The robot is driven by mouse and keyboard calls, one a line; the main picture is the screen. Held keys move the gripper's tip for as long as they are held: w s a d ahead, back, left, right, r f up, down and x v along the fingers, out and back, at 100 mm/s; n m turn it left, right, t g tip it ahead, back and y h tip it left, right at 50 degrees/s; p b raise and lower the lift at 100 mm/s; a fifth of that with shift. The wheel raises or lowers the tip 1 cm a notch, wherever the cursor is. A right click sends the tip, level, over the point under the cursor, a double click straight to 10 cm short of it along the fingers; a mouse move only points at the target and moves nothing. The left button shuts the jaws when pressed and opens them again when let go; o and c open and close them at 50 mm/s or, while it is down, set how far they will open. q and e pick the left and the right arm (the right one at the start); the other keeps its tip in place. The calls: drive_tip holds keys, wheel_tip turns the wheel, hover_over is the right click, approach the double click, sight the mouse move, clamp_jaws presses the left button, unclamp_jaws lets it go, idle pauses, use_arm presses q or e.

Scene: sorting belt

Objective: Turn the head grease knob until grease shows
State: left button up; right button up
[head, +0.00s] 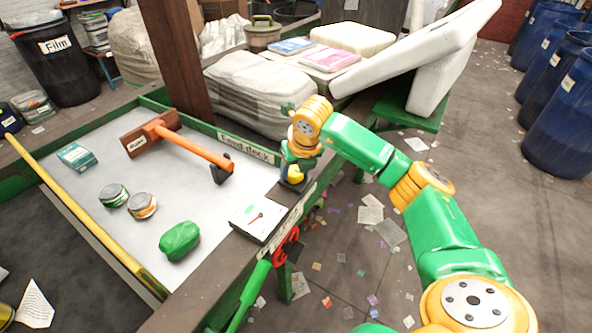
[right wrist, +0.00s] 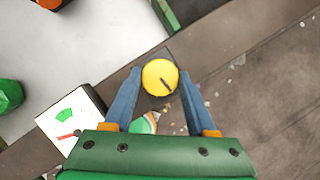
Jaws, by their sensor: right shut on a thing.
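The yellow round knob (right wrist: 160,77) with a dark pointer line sits on a dark square base at the deck's edge; in the head view the knob (head: 296,172) shows partly below my gripper. My right gripper (right wrist: 160,82) has its two blue fingers on either side of the knob, shut on it; in the head view the right gripper (head: 297,160) points down over it. A white gauge (right wrist: 68,122) beside the knob has a green sector and a red needle lying outside the green; the gauge (head: 257,217) also shows in the head view. No grease is visible.
The feed deck (head: 210,205) holds an orange-handled hammer (head: 182,138), a green lump (head: 179,241), two cans (head: 128,201) and a teal box (head: 76,156). Blue barrels (head: 561,120) stand far right.

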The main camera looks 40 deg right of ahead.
sight(299, 188)
drive_tip(key=shift+r+m, duration=0.1)
drive_tip(key=shift+m, duration=0.3)
drive_tip(key=o, duration=1.4)
drive_tip(key=shift+w, duration=0.1)
drive_tip(key=b+v, duration=0.1)
drive_tip(key=v, duration=0.5)
drive_tip(key=shift+r+b, duration=0.1)
drive_tip(key=shift+b, duration=0.3)
drive_tip(key=shift+s+a+r, duration=0.1)
drive_tip(key=shift+s+r, duration=0.15)
drive_tip(key=shift+r, duration=0.1)
